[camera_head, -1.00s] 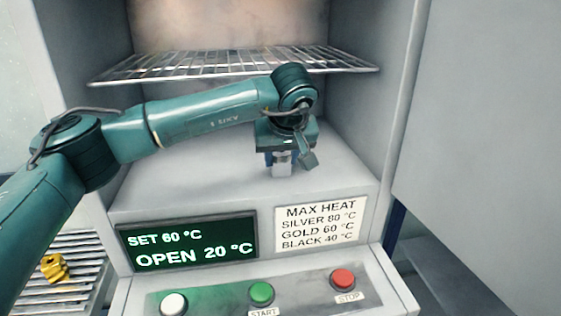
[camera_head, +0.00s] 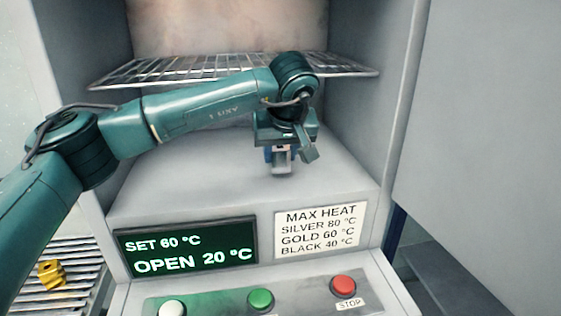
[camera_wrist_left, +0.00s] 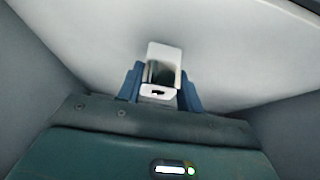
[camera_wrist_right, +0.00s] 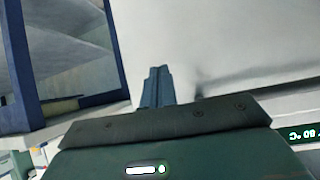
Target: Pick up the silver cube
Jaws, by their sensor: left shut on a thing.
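The silver cube (camera_wrist_left: 162,60) shows as a pale grey metal block with a hollow face in the left wrist view. It sits between the blue fingers of my left gripper (camera_wrist_left: 160,88), which is shut on it. In the head view, my left gripper (camera_head: 281,154) points down inside the oven chamber, with the small silver cube (camera_head: 283,165) between its fingertips, at the chamber floor. I cannot tell whether the cube touches the floor. My right gripper (camera_wrist_right: 156,86) shows only in its own wrist view, with its fingers together and nothing seen between them.
A wire rack (camera_head: 225,68) spans the chamber above and behind my left gripper. The display (camera_head: 188,246) reads OPEN 20 °C, SET 60 °C. A heat label (camera_head: 319,230) and buttons are in front. A gold part (camera_head: 51,273) lies on a slatted rack at left.

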